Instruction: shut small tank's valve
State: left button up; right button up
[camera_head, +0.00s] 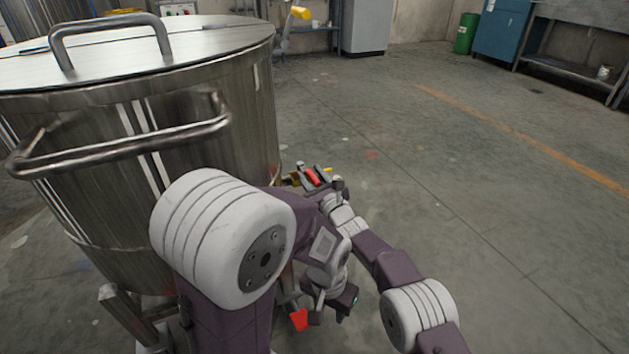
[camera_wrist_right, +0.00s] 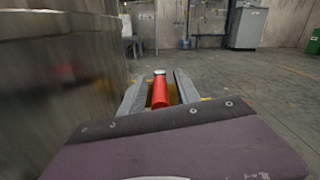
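A large steel tank (camera_head: 235,95) with a flat lid fills the left of the head view. A red valve handle (camera_head: 312,177) with yellow parts beside it shows low by the tank's right side. My right gripper (camera_head: 322,176) is at this handle. In the right wrist view, the red handle (camera_wrist_right: 160,92) lies between the two grey fingers of my right gripper (camera_wrist_right: 160,90), with a gap on its right side, so they look open around it. My left gripper (camera_head: 308,311) is lower, close to another red piece (camera_head: 300,319). Its fingers are partly hidden and their opening is unclear.
The tank's side handle (camera_head: 130,148) juts out above my left arm. Open concrete floor (camera_head: 450,180) spreads to the right. A grey cabinet (camera_head: 364,27), a green drum (camera_head: 466,33) and a blue cabinet (camera_head: 500,30) stand far back.

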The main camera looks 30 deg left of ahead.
jog(key=shift+s+d+f+b, duration=0.1)
jog(key=shift+s+d+b, duration=0.25)
jog(key=shift+d+b, duration=0.15)
jog(key=b+v, duration=0.1)
jog(key=v, duration=0.6)
jog(key=shift+s+d+b, duration=0.2)
jog(key=shift+d+b, duration=0.1)
jog(key=shift+b, duration=0.1)
